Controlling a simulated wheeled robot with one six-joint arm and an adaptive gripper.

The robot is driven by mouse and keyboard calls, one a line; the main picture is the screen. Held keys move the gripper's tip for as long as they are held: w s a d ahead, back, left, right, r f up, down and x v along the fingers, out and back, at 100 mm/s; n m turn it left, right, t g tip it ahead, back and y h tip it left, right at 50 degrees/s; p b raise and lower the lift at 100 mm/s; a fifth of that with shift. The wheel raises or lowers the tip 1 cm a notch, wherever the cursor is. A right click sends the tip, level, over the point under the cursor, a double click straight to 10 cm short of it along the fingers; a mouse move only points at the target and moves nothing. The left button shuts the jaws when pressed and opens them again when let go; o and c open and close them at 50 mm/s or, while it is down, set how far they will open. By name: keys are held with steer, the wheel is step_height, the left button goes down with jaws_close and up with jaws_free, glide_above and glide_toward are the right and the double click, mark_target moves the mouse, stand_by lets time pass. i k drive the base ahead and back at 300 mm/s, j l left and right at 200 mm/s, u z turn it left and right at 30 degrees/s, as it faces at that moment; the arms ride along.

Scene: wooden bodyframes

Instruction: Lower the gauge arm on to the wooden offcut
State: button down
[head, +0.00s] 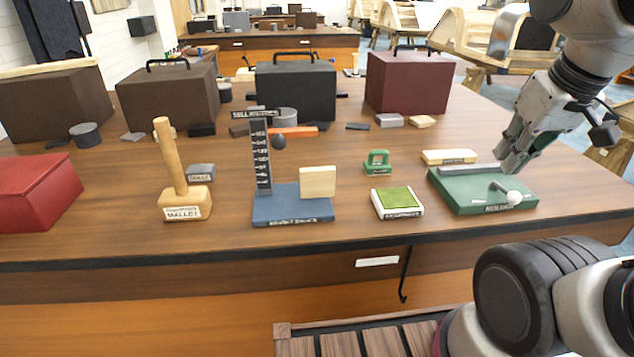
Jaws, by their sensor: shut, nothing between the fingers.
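The gauge has a blue base (283,212) with a dark upright scale (261,157) at its left end. A round dark knob (279,142) sits just right of the scale, near its upper part. The gauge arm itself is hard to make out behind or beside this knob. The wooden offcut (317,182), a pale block, stands on the right part of the base, lower than the knob and apart from it. My gripper (510,161) is shut and empty, far to the right of the gauge, over the back right of a green board (465,206).
A wooden mallet (184,204) stands left of the gauge. A green-topped pad (397,203) and a small green handled block (377,163) lie between gauge and green board. Large boxes (296,95) line the back. A red box (33,191) stands at far left.

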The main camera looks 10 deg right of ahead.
mark_target(279, 136)
steer(key=k+j, duration=0.95)
steer(key=j, duration=0.15)
